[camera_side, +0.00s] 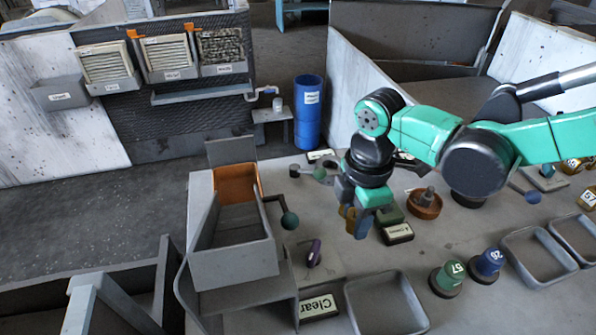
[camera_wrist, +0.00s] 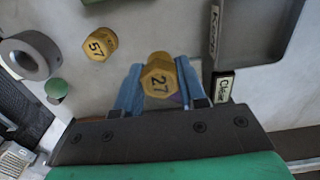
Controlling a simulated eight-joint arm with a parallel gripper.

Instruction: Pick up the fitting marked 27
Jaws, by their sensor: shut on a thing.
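The fitting marked 27 is a yellow-gold hexagonal piece (camera_wrist: 158,84) with a dark number on its face. In the wrist view it sits between the two blue fingers of my gripper (camera_wrist: 160,92), which is shut on it. In the side view my gripper (camera_side: 356,222) points down over the grey table, and a gold-brown patch of the fitting (camera_side: 349,215) shows at its fingers. Its height above the table is hard to judge. A similar yellow fitting marked 57 (camera_wrist: 98,45) lies apart at the upper left of the wrist view.
A grey tray (camera_side: 386,305) and a "Clear" sign (camera_side: 318,307) are in front. A green piece (camera_side: 447,279) and a blue piece (camera_side: 487,263) stand to the right. A chute-like bin (camera_side: 235,265) is to the left. A grey ring (camera_wrist: 30,55) shows in the wrist view.

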